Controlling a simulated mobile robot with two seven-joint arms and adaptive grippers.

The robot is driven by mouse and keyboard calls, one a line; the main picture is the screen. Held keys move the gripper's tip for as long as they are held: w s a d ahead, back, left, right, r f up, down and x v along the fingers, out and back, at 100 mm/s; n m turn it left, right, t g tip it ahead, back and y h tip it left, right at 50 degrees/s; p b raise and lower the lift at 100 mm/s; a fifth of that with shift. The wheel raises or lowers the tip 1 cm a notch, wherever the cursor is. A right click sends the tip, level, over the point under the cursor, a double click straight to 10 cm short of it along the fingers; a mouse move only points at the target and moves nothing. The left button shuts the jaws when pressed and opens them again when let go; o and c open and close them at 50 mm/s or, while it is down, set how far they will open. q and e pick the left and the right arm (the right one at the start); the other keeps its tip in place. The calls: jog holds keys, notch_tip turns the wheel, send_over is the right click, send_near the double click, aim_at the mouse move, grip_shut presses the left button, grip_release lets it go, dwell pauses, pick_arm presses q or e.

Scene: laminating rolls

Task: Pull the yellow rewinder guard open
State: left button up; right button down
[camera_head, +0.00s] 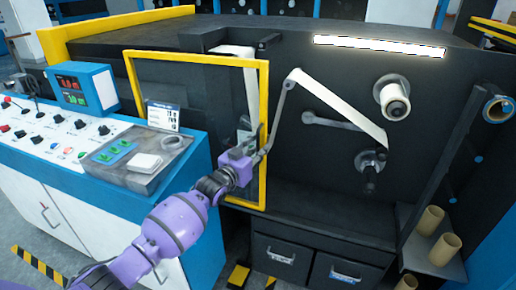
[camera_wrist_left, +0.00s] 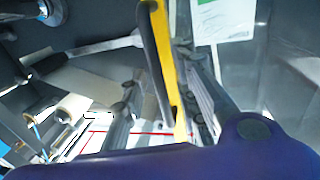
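The yellow rewinder guard (camera_head: 193,57) is an upright rectangular yellow frame with a see-through panel, on the left part of the dark machine front. My left gripper (camera_head: 257,142) is at the guard's right post, about halfway up. In the left wrist view, the guard's yellow bar (camera_wrist_left: 160,38) and a dark handle bar (camera_wrist_left: 150,45) run between the two spread fingers of my left gripper (camera_wrist_left: 158,82). A gap shows between the left finger and the handle. The gripper is open around the handle; contact on the right side is unclear. My right gripper is not in view.
A control console (camera_head: 65,140) with a blue display box (camera_head: 82,88) stands left of the guard. A white web (camera_head: 340,108) runs to rollers right of the guard. Drawers (camera_head: 283,257) are below. Cardboard cores (camera_head: 445,250) stand at the lower right.

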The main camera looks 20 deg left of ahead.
pick_arm(q)
jog(key=shift+s, duration=0.1)
jog(key=v, duration=1.1)
jog(key=shift+s+a, duration=0.2)
jog(key=shift+s, duration=0.2)
jog(key=s+d+f+g+y+p, duration=0.1)
jog(key=s+d+f+g, duration=0.1)
jog(key=s+f, duration=0.65)
jog(key=s+d+f+g+y+p, duration=0.1)
jog(key=s+d+f+g, duration=0.15)
jog(key=s+f, duration=0.6)
jog(key=s+d+f+g+p, duration=0.1)
jog(key=s+f, duration=0.2)
jog(key=s, duration=0.6)
jog(key=s+d+f+n+g+y, duration=0.1)
jog(key=s+f+g, duration=0.1)
jog(key=s, duration=0.7)
jog(key=s+d+f+n+g+p, duration=0.1)
jog(key=s+f, duration=0.3)
jog(key=s, duration=0.6)
jog(key=shift+f+y+p, duration=0.3)
jog(key=shift+p, duration=0.05)
